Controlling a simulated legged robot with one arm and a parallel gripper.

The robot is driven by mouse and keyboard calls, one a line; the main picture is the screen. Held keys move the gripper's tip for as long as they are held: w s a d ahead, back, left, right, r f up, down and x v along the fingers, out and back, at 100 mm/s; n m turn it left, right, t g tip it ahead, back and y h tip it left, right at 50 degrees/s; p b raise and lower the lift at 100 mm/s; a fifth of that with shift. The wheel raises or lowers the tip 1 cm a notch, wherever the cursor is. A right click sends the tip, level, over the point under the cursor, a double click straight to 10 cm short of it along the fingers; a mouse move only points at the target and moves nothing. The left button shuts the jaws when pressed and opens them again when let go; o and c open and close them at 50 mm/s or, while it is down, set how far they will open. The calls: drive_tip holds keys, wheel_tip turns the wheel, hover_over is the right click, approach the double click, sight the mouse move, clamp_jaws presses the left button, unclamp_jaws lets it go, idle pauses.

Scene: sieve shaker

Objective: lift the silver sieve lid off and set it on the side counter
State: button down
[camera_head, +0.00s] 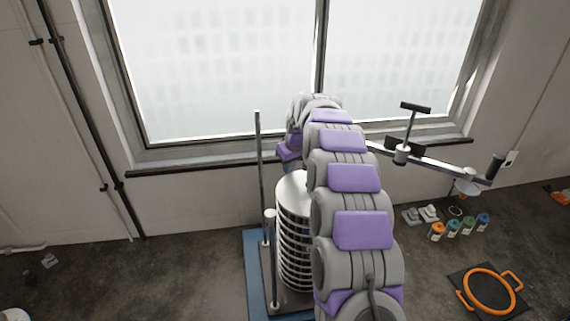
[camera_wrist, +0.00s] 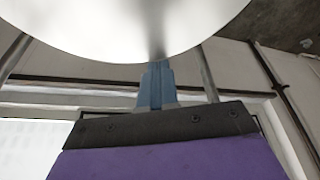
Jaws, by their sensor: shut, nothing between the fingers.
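The silver sieve lid (camera_head: 293,187) sits on top of a tall stack of silver sieves (camera_head: 292,250), partly hidden by my arm. In the wrist view a large bright round surface, which looks like the lid (camera_wrist: 105,30), fills the top. My gripper (camera_wrist: 157,66) is shut, its blue-grey fingers together and empty. Their tips overlap the lower edge of the round surface; I cannot tell whether they touch it. In the head view my arm hides the fingertips. I cannot make out a side counter.
Upright metal rods (camera_head: 259,180) stand left of the stack, on a blue base (camera_head: 254,275). A jointed bracket with handles (camera_head: 432,163) reaches out at the right. Several small jars (camera_head: 453,228) and an orange ring (camera_head: 490,291) lie on the right. A window is behind.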

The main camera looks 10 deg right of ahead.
sight(297, 180)
drive_tip(key=shift+d, duration=0.15)
drive_tip(key=shift+s+f+b, duration=0.1)
drive_tip(key=shift+s+b, duration=0.45)
drive_tip(key=shift+s, duration=0.05)
drive_tip(key=shift+s+d+b, duration=0.35)
drive_tip(key=shift+s, duration=0.3)
drive_tip(key=shift+s+d+b, duration=0.3)
drive_tip(key=shift+s+b, duration=0.05)
drive_tip(key=shift+s, duration=0.3)
drive_tip(key=shift+s+d+b, duration=0.35)
drive_tip(key=shift+s, duration=0.3)
drive_tip(key=shift+w+a, duration=0.1)
